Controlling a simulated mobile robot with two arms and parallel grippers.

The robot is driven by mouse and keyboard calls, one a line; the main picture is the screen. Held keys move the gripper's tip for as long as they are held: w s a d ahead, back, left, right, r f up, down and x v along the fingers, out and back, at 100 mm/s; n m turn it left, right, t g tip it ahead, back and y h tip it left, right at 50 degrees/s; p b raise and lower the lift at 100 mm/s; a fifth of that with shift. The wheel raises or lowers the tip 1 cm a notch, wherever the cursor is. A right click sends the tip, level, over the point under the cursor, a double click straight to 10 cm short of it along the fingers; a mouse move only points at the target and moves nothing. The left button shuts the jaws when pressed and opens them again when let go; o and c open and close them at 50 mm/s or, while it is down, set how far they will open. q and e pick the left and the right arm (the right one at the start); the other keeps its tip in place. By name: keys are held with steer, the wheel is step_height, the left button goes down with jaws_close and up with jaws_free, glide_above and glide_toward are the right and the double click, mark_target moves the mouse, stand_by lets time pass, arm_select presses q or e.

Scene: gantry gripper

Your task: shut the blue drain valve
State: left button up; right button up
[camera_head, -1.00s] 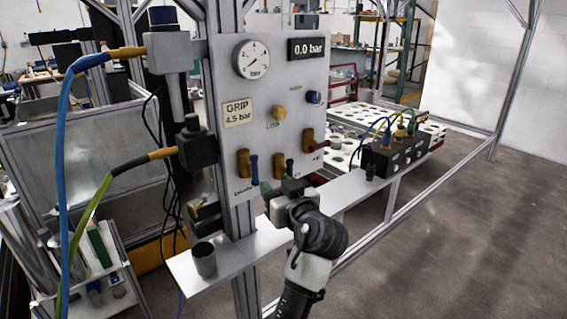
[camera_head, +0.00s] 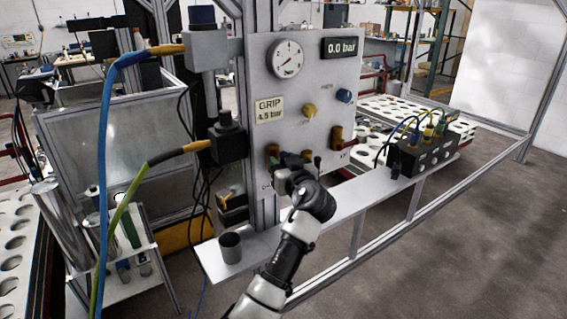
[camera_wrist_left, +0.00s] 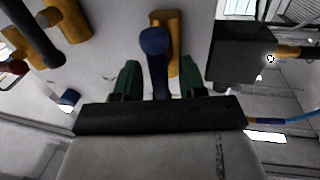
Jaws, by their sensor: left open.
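The blue drain valve's lever (camera_wrist_left: 155,52) stands in front of its brass body (camera_wrist_left: 172,30) in the left wrist view. In the head view the brass body (camera_head: 272,151) shows at the panel's lower left, and my gripper largely hides the lever. My left gripper (camera_head: 293,160) is at the panel's lower edge. In the left wrist view its two green fingers (camera_wrist_left: 157,82) are apart, one on each side of the blue lever. A gap shows beside the lever, so I see no grip on it. My right gripper is out of view.
A black-levered valve (camera_wrist_left: 35,32) and a red-tipped lever (camera_wrist_left: 13,67) are close by. The panel (camera_head: 320,110) carries a gauge (camera_head: 287,58) and knobs. A shelf (camera_head: 350,197) runs below, with a grey cup (camera_head: 231,248) and a black connector block (camera_head: 424,156).

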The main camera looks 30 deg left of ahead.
arm_select(q)
jaws_close()
steer(key=shift+m, duration=0.3)
steer(key=m+p, duration=0.2)
steer(key=m, duration=0.1)
steer(key=shift+w+d+r+m+g+h, duration=0.1)
steer(key=shift+w+m+g+h, duration=0.05)
steer(key=shift+m+g+h, duration=0.15)
steer(key=m+g+p, duration=0.1)
steer(key=m+p, duration=0.2)
steer(key=m, duration=0.1)
steer(key=shift+w, duration=0.15)
steer(key=m+p, duration=0.1)
steer(key=m+g+p, duration=0.1)
steer(key=m, duration=0.1)
steer(key=m+p, duration=0.1)
steer(key=p, duration=0.1)
steer(key=shift+w+d+f+m, duration=0.1)
steer(key=shift+f+m, duration=0.15)
steer(key=shift+m, duration=0.05)
steer(key=shift+f+m+g+p, duration=0.2)
steer(key=shift+m+g+p, duration=0.1)
steer(key=shift+m+p, duration=0.35)
steer(key=shift+f+m+g+p, duration=0.15)
steer(key=shift+m+g+p, duration=0.25)
steer(key=shift+m, duration=0.35)
